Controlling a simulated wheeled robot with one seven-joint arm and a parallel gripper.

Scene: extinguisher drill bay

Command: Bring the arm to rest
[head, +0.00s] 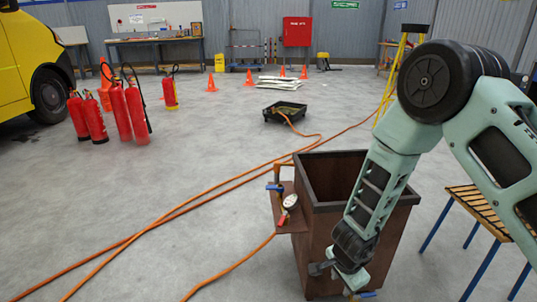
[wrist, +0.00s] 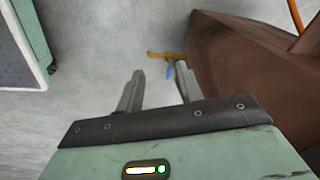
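My gripper (wrist: 160,76) is open, its two fingers apart with nothing held between them. In the wrist view a brass tap (wrist: 160,55) with a blue lever (wrist: 169,71) lies just beyond the fingertips, beside the brown tank (wrist: 235,60). I cannot tell how far off it is. In the head view my arm reaches down in front of the open-topped brown tank (head: 300,180), and the gripper hangs low by the tank's front face. The blue lever (head: 366,294) shows at the bottom edge, partly hidden by my gripper.
A bracket on the tank carries a gauge (head: 290,202) and a blue-handled valve (head: 275,187). A slatted bench (head: 478,208) stands right of my arm. Orange hoses (head: 180,211) cross the floor. Red extinguishers (head: 137,112) stand left, near a yellow vehicle (head: 20,65). The mid-left floor is mostly clear.

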